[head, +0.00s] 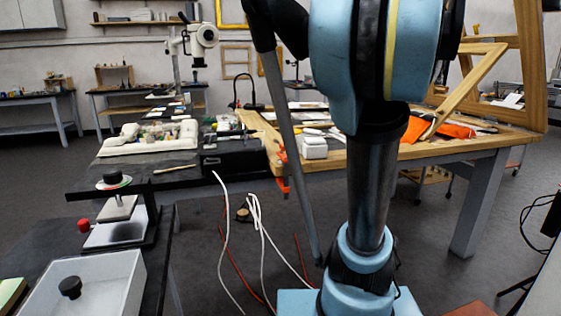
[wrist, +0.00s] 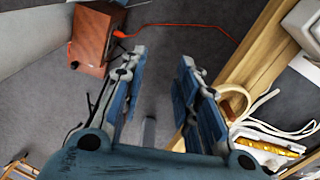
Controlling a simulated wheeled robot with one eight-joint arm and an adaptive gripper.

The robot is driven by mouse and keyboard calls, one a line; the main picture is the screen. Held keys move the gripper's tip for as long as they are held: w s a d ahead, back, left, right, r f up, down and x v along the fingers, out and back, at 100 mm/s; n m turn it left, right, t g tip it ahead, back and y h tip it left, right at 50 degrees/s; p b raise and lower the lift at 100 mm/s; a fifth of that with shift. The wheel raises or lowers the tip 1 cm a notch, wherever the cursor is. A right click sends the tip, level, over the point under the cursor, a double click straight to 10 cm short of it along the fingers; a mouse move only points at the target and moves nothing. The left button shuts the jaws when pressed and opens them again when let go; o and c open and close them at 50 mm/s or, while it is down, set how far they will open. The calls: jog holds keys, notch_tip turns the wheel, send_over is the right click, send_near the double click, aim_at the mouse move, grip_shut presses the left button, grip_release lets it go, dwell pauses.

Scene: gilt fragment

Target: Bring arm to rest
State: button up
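My arm (head: 372,180) stands in the middle of the head view, with a dark upright tube and thick blue joints above it. My gripper is not visible in the head view. In the wrist view my gripper (wrist: 164,62) shows two blue and grey fingers spread wide apart. Nothing is between them except grey floor lying further off. The fingers touch no object.
A wooden-edged worktable (head: 440,150) with orange cloth (head: 455,130) stands behind my arm. Cables (head: 262,230) lie on the floor. The wrist view shows a reddish-brown box (wrist: 95,35) and a wooden edge (wrist: 250,50).

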jog(key=s+a+f+n, duration=0.3)
jog(key=a+f+n, duration=0.1)
jog(key=f, duration=0.5)
jog(key=s+a+f+n+t, duration=0.1)
jog(key=s+a+f+n, duration=0.3)
jog(key=f, duration=0.4)
jog(key=s+a+f+n+t, duration=0.1)
jog(key=s+a+f+n, duration=0.3)
jog(key=f, duration=0.5)
jog(key=shift+a+f+n, duration=0.35)
jog(key=shift+a+n, duration=0.15)
jog(key=shift+a, duration=0.45)
